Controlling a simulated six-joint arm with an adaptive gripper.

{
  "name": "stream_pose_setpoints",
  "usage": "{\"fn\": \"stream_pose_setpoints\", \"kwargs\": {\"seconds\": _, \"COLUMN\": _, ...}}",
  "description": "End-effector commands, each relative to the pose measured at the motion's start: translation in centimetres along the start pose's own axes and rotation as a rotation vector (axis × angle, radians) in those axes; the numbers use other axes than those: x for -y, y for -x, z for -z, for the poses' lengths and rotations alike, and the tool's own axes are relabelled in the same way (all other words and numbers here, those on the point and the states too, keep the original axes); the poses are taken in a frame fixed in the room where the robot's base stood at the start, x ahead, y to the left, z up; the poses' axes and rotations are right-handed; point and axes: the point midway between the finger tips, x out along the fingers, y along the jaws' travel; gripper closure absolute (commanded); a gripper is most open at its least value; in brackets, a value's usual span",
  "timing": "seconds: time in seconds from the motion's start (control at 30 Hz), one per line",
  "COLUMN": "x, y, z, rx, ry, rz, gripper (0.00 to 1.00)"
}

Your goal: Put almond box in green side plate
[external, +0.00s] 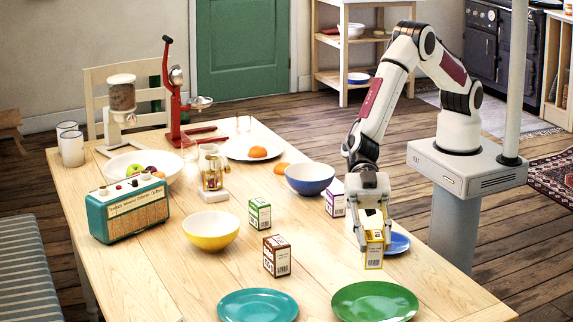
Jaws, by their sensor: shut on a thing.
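My gripper (372,240) points down and is shut on a yellow box (374,260), holding it upright near the table's right edge. I cannot tell whether the box touches the table. The green side plate (374,303) lies at the front right, nearer the camera than the held box, and is empty. A brown box (276,256), a green box (260,214) and a purple box (335,198) stand on the table. Their print is too small to read, so I cannot confirm by label which is the almond box.
A small blue plate (398,243) lies right beside the held box. A teal plate (258,307) lies left of the green plate. A yellow bowl (211,232), a blue bowl (310,179) and a teal radio (129,209) stand farther left and back on the wooden table (330,262).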

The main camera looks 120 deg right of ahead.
Motion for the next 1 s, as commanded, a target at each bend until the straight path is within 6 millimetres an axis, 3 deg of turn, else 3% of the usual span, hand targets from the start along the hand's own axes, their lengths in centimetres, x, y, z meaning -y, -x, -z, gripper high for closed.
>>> {"fn": "stream_pose_setpoints", "kwargs": {"seconds": 0.17, "x": 0.0, "y": -0.4, "z": -0.9, "rx": 0.002, "ry": 0.000, "rz": 0.001, "gripper": 0.97}}
{"fn": "stream_pose_setpoints", "kwargs": {"seconds": 0.6, "x": 0.0, "y": -2.3, "z": -5.5, "rx": 0.000, "ry": 0.000, "rz": 0.001, "gripper": 0.97}}
{"fn": "stream_pose_setpoints", "kwargs": {"seconds": 1.0, "x": 0.0, "y": -2.4, "z": -5.7, "rx": -0.001, "ry": 0.001, "rz": 0.001, "gripper": 0.97}}
